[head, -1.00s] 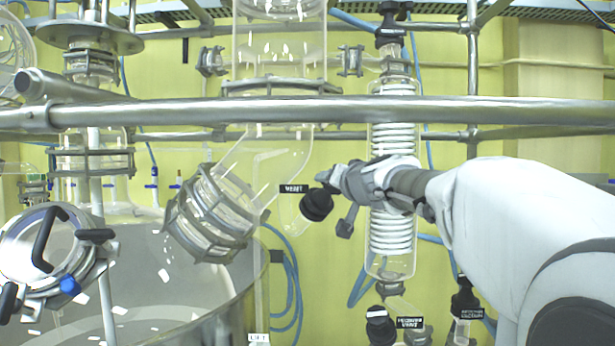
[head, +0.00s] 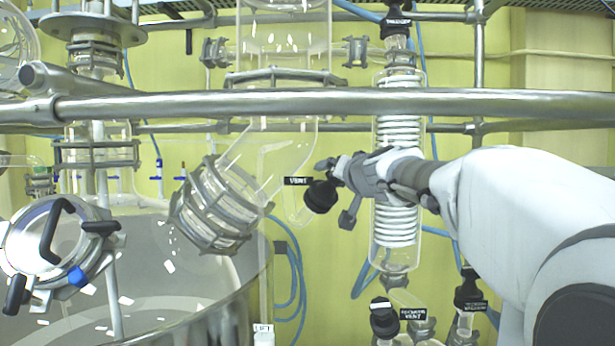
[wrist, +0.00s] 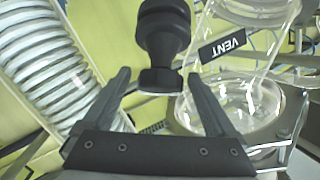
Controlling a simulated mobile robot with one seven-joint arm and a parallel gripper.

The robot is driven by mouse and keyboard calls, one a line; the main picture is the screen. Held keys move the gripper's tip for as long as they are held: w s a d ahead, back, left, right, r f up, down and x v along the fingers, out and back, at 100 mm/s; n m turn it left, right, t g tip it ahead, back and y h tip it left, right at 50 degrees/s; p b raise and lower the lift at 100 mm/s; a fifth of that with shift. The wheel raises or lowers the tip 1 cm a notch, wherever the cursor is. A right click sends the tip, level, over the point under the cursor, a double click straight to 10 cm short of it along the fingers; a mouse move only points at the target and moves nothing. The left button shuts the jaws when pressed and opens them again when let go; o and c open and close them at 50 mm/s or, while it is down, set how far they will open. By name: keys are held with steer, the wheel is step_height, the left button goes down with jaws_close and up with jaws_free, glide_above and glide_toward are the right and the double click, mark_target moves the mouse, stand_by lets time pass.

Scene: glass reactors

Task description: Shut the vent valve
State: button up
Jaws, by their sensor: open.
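The vent valve's black knob (head: 320,197) sits beside a black VENT label (head: 297,181) on the glass neck of the vessel. In the wrist view the same black knob (wrist: 163,30) stands upright in the picture, its lower collar between the two fingers. The VENT label (wrist: 222,47) shows upside down at its right. My gripper (head: 335,192) is at the right of the knob, with its fingers spread. In the wrist view my gripper (wrist: 159,77) is open, with a gap on either side of the knob. I cannot tell whether the fingers reach past it.
A steel rail (head: 300,104) crosses in front, above my arm. A glass coil condenser (head: 397,230) stands close behind the gripper. A second black knob (head: 383,318) is below, by a Recovery Vent label (head: 413,314). A flanged glass joint (head: 218,205) is to the left.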

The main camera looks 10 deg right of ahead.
steer(key=shift+s, duration=0.1)
steer(key=s+d+r+b, duration=0.1)
steer(key=s+r+b, duration=0.1)
steer(key=s, duration=1.5)
steer(key=shift+d+b, duration=0.35)
steer(key=shift+b, duration=0.05)
steer(key=s+a+f+n+g, duration=0.1)
steer(key=s+f+g, duration=0.2)
steer(key=s+f, duration=0.3)
steer(key=s+f+n+g+h, duration=0.1)
steer(key=s+f+g, duration=0.3)
steer(key=f, duration=1.2)
steer(key=s+a+f+n+g, duration=0.1)
steer(key=s+f+g, duration=0.3)
steer(key=s+f, duration=0.6)
step_height(320, 180, down, 2)
steer(key=shift+s+a+f+n+h, duration=0.1)
steer(key=shift+s+a+n+h, duration=0.25)
steer(key=shift+n, duration=0.35)
steer(key=shift+w, duration=0.1)
